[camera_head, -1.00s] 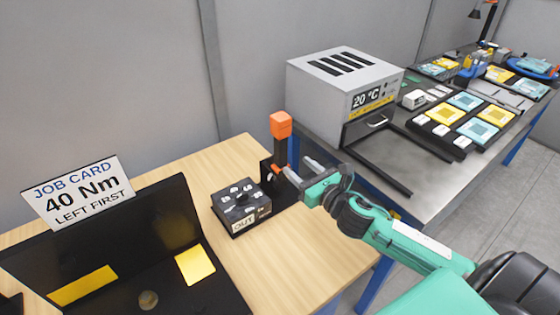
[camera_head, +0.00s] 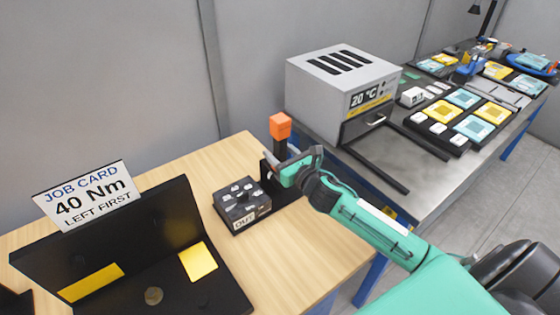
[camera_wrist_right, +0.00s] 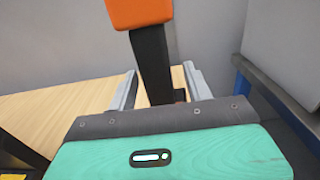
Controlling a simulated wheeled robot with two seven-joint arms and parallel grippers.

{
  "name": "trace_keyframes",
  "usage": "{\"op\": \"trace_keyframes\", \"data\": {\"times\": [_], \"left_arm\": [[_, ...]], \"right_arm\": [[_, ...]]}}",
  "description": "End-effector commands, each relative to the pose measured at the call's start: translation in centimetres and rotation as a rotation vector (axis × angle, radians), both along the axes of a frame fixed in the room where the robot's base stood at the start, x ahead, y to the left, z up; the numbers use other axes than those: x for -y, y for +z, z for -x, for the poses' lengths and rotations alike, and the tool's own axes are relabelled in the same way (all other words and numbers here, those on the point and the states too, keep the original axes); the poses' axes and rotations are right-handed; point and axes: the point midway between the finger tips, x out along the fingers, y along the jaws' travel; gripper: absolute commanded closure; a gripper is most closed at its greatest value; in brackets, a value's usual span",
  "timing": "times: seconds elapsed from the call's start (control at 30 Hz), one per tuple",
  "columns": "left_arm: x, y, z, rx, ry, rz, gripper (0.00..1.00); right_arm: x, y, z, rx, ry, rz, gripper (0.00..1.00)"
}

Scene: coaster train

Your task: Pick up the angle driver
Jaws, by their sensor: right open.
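The angle driver (camera_head: 281,134) stands upright in a black holder at the right edge of the wooden table, with an orange block on top of a dark shaft. In the right wrist view its orange block (camera_wrist_right: 140,12) is at the top, and its dark shaft (camera_wrist_right: 152,62) runs down between the two grey fingers. My right gripper (camera_head: 279,164) is open at the shaft, below the orange block; the fingers (camera_wrist_right: 156,84) lie on either side of it. Whether they touch it I cannot tell. My left gripper is not in view.
A black box labelled OUT (camera_head: 241,203) sits just left of the holder. A job card (camera_head: 88,195) reading 40 Nm, LEFT FIRST stands on a black stand at left. A grey oven (camera_head: 340,92) showing 20 °C stands on the bench behind right, with trays of coloured tiles beyond.

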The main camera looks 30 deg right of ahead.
Motion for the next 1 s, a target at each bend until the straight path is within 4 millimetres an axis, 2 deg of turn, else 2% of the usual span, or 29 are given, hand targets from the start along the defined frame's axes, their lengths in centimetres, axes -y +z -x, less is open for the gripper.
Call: {"op": "trace_keyframes", "data": {"times": [0.13, 0.4, 1.0], "left_arm": [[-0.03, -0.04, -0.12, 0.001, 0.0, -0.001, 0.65], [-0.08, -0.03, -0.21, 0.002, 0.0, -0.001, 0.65], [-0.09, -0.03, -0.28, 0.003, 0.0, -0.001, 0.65]], "right_arm": [[-0.01, -0.06, 0.03, 0.0, 0.0, 0.0, 0.49], [0.0, -0.07, 0.05, -0.001, 0.0, 0.0, 1.0], [0.01, -0.08, 0.06, -0.001, 0.0, -0.001, 1.0]]}}
